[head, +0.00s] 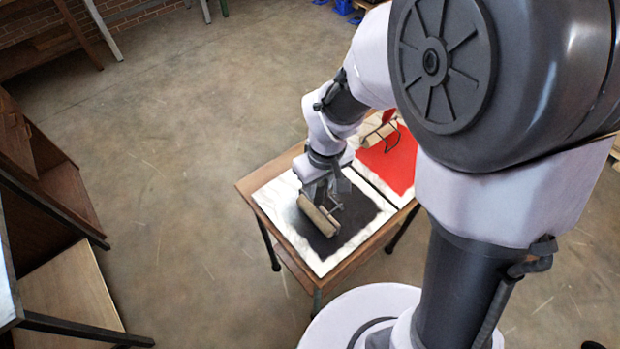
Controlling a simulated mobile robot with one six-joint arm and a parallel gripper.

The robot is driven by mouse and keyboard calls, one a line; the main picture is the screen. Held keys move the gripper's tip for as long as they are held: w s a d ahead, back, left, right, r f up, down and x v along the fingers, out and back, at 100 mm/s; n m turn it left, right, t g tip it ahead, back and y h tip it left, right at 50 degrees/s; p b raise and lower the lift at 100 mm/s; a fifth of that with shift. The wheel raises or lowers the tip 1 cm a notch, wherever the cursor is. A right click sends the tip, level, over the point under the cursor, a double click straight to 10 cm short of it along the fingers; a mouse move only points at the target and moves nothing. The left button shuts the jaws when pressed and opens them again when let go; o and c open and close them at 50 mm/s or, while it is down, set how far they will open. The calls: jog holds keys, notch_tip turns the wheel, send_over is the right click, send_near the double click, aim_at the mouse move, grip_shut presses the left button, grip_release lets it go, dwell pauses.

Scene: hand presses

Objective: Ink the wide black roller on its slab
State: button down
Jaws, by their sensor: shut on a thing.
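The wide roller (318,215), tan-coloured on the side I see, lies over the black ink patch on the white slab (290,244) on a small wooden table. My gripper (328,192) is above the roller, shut on its handle, which is mostly hidden by the gripper. The roller looks to be on or just above the black ink (356,208); I cannot tell whether it touches.
A second slab with red ink (395,165) and another roller (377,131) is on the same table (252,180), behind and right. Wooden furniture (60,190) stands at the left. The floor between is clear.

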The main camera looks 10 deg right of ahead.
jog(key=shift+w+d+p, duration=0.7)
jog(key=shift+w+d, duration=2.55)
jog(key=shift+d, duration=1.6)
jog(key=shift+s+a+b, duration=1.5)
jog(key=shift+s+a, duration=2.75)
jog(key=shift+a, duration=2)
jog(key=shift+w+d+p, duration=0.2)
jog(key=shift+w+d, duration=0.5)
jog(key=shift+d, duration=0.3)
jog(key=shift+w+d+p, duration=0.15)
jog(key=shift+w+d, duration=0.5)
jog(key=shift+d, duration=0.3)
jog(key=shift+w+d+p, duration=0.65)
jog(key=shift+w+d, duration=2.25)
jog(key=shift+d, duration=1.4)
jog(key=s+a+b, duration=0.2)
jog(key=s+a, duration=0.6)
jog(key=a, duration=0.4)
jog(key=shift+s+a, duration=0.2)
jog(key=shift+a, duration=0.05)
